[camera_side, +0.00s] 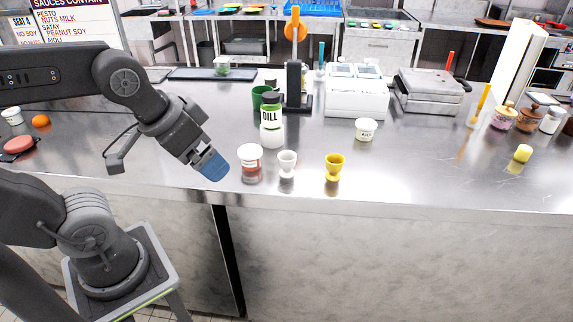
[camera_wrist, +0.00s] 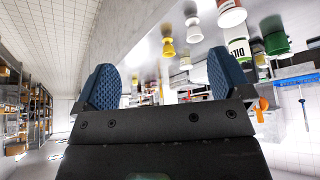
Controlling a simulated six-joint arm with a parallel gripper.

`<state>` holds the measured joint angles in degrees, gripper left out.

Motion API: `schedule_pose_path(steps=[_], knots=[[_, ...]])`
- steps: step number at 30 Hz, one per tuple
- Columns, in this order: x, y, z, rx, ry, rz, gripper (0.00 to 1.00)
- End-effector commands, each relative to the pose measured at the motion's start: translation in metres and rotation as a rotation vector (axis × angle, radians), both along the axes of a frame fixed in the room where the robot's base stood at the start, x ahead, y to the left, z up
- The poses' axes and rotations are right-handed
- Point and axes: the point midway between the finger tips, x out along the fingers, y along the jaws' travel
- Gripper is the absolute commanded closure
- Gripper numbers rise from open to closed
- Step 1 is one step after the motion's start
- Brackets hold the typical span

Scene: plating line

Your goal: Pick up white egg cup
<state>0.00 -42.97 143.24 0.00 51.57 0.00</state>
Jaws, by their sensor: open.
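The white egg cup (camera_side: 287,164) stands upright on the steel counter (camera_side: 420,180) near its front edge. It stands between a white-lidded jar and a yellow egg cup (camera_side: 333,167). My gripper (camera_side: 214,165) is to the left of the white egg cup, above the counter's front part, apart from it. In the wrist view my gripper's two blue fingertips (camera_wrist: 163,88) are spread wide with nothing between them. The white egg cup (camera_wrist: 185,62) shows beyond them, near the right finger, with the yellow egg cup (camera_wrist: 168,48) to its left.
The white-lidded jar (camera_side: 250,160) stands just left of the white egg cup. Behind it are a DILL bottle (camera_side: 271,125) and a green cup (camera_side: 259,97). A small white tub (camera_side: 366,129) stands farther right. The counter right of the yellow egg cup is mostly clear.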

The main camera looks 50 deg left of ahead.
Motion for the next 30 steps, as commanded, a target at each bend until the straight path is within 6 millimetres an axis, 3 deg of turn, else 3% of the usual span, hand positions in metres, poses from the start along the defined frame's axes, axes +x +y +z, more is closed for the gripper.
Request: schedule_pose_path(steps=[6,13,17,20,24,30], knots=[[0.0,0.0,0.0,0.0,0.0,0.0,0.21],[0.001,0.0,0.0,-0.001,0.002,0.005,0.21],[0.014,0.003,0.005,-0.018,0.027,0.068,0.21],[0.037,0.007,0.01,-0.046,0.069,0.184,0.21],[0.083,0.017,0.012,-0.087,0.131,0.407,0.21],[0.151,0.031,-0.004,-0.119,0.188,0.742,0.21]])
